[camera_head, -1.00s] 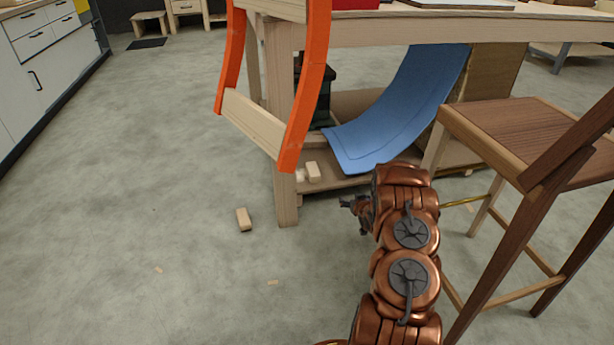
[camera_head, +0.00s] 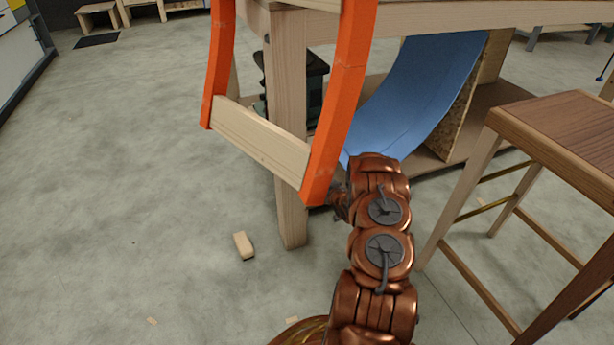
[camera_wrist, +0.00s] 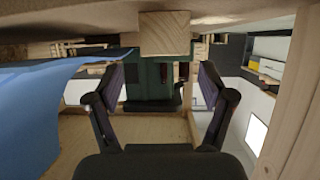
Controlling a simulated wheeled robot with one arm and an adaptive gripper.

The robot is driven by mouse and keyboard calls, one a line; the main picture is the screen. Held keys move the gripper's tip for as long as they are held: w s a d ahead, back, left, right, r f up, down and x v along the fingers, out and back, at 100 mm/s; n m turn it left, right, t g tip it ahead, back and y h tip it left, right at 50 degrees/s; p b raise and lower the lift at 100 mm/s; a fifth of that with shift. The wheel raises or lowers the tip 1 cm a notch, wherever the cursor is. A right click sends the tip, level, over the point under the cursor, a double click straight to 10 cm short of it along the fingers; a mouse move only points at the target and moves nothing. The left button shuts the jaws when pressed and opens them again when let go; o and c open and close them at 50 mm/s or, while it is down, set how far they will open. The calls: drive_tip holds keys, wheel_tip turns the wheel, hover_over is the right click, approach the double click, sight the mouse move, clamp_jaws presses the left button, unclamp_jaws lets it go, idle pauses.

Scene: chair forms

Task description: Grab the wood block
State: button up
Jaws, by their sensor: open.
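One wood block (camera_head: 243,245) lies alone on the floor, left of the table leg. A squarish wooden piece with end grain, likely another wood block (camera_wrist: 165,33), shows in the wrist view, which appears upside down. It meets the brown surface along the top edge and lies beyond my fingertips. My gripper (camera_wrist: 162,72) is open, with nothing between its two dark fingers. In the head view my gripper (camera_head: 338,200) is partly hidden behind the orange frame. The shelf spot behind the frame and my arm is hidden there.
A chair form with orange uprights (camera_head: 350,85) and a pale crossbar (camera_head: 258,138) hangs close in front of my gripper. A table leg (camera_head: 289,150) stands behind it. A blue curved sheet (camera_head: 420,90) and a brown stool (camera_head: 565,135) are right.

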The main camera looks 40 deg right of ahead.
drive_tip(key=shift+a+b+x, duration=0.2)
drive_tip(key=shift+b+x, duration=0.35)
drive_tip(key=shift+x, duration=0.95)
drive_tip(key=b+x, duration=0.3)
drive_tip(key=shift+w+f, duration=0.2)
drive_tip(key=shift+b+x, duration=0.3)
drive_tip(key=shift+x, duration=0.55)
drive_tip(key=shift+r, duration=0.15)
drive_tip(key=c, duration=1.3)
